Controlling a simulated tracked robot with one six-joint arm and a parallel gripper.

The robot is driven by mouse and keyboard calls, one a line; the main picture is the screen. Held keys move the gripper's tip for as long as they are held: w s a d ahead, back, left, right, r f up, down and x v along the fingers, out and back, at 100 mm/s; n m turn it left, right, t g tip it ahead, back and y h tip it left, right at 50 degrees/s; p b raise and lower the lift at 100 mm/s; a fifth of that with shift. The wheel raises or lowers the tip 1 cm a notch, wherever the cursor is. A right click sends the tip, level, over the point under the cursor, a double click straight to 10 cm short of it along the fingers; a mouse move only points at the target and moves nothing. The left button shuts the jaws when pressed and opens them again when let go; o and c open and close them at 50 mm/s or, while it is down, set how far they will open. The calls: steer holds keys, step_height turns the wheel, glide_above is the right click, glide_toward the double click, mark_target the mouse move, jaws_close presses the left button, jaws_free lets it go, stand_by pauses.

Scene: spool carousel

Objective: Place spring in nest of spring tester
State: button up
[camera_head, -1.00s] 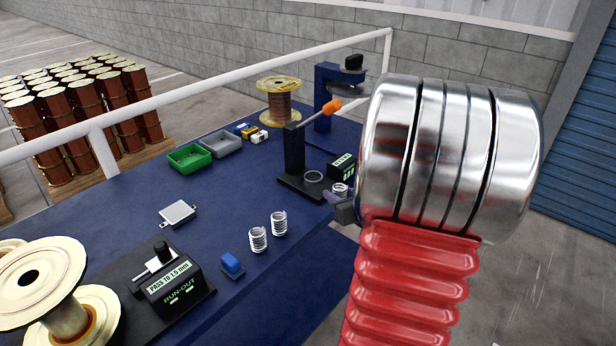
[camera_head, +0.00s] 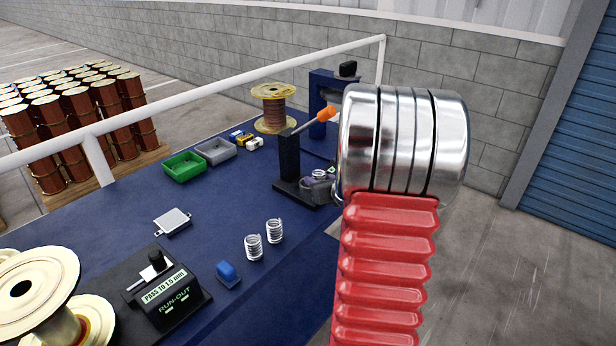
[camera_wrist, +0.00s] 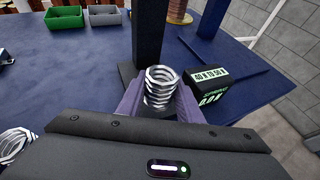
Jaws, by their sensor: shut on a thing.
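My gripper (camera_wrist: 158,100) is shut on a silver coil spring (camera_wrist: 161,78), held upright between purple fingers. In the head view the held spring (camera_head: 318,174) shows at the spring tester (camera_head: 287,160), a black stand with a post and an orange-tipped lever. The tester's black base (camera_wrist: 128,72) shows behind and beside the spring in the wrist view. The tester's readout (camera_wrist: 208,88) shows 0.0 N.
Two more springs (camera_head: 253,247) (camera_head: 274,231) stand on the blue bench, near a blue block (camera_head: 227,275) and a run-out gauge (camera_head: 165,293). Green (camera_head: 183,167) and grey (camera_head: 216,151) trays and a wire spool (camera_head: 273,112) lie farther back.

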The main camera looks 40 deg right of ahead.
steer(key=w, duration=0.2)
steer(key=w+d, duration=0.1)
steer(key=w, duration=0.1)
steer(key=w+d, duration=0.1)
steer(key=w, duration=0.1)
steer(key=shift+w+d, duration=0.15)
steer(key=shift+d, duration=0.1)
steer(key=shift+w+d, duration=0.1)
steer(key=shift+w, duration=0.15)
steer(key=shift+w+f, duration=0.25)
steer(key=shift+d+f, duration=0.15)
steer(key=shift+f, duration=1.35)
steer(key=shift+s+f, duration=0.1)
steer(key=shift+f, duration=0.05)
steer(key=o, duration=0.8)
steer(key=shift+c, duration=0.2)
